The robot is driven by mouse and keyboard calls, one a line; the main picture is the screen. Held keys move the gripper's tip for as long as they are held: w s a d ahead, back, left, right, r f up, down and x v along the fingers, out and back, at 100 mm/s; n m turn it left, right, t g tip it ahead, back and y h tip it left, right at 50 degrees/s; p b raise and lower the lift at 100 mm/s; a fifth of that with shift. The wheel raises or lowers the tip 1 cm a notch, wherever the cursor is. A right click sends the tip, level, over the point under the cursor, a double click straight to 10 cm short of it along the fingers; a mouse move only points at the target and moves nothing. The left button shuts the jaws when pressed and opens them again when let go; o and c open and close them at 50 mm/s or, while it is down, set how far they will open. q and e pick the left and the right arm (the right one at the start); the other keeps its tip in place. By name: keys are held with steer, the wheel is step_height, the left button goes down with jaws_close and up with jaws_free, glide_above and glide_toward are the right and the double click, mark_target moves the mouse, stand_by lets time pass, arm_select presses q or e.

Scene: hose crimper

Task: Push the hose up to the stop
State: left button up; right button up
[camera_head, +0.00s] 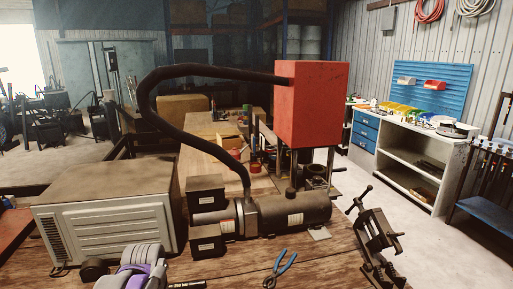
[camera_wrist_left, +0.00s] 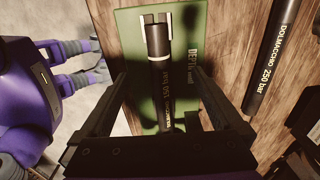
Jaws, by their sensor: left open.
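In the left wrist view a short black hose (camera_wrist_left: 162,88) with pale lettering lies on a green plate (camera_wrist_left: 130,45). Its upper end meets a pale and dark fitting (camera_wrist_left: 155,20); I cannot tell whether this is the stop or how far the hose is seated. My left gripper (camera_wrist_left: 159,78) is open, with one finger on each side of the hose, and no grip on it shows. The hose's lower end is hidden near the gripper body. In the head view part of my left arm shows at the bottom left. My right gripper is not in view.
A second black hose (camera_wrist_left: 270,55) marked 250 bar lies right of the plate. In the head view a red box (camera_head: 312,105) with an arched black hose (camera_head: 150,98) stands behind a dark cylinder (camera_head: 290,213). Blue-handled pliers (camera_head: 281,266) and a black clamp (camera_head: 376,240) are nearby.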

arm_select(q)
steer(key=shift+r+p, duration=1.85)
steer(key=shift+r, duration=2.1)
steer(key=shift+w, duration=0.1)
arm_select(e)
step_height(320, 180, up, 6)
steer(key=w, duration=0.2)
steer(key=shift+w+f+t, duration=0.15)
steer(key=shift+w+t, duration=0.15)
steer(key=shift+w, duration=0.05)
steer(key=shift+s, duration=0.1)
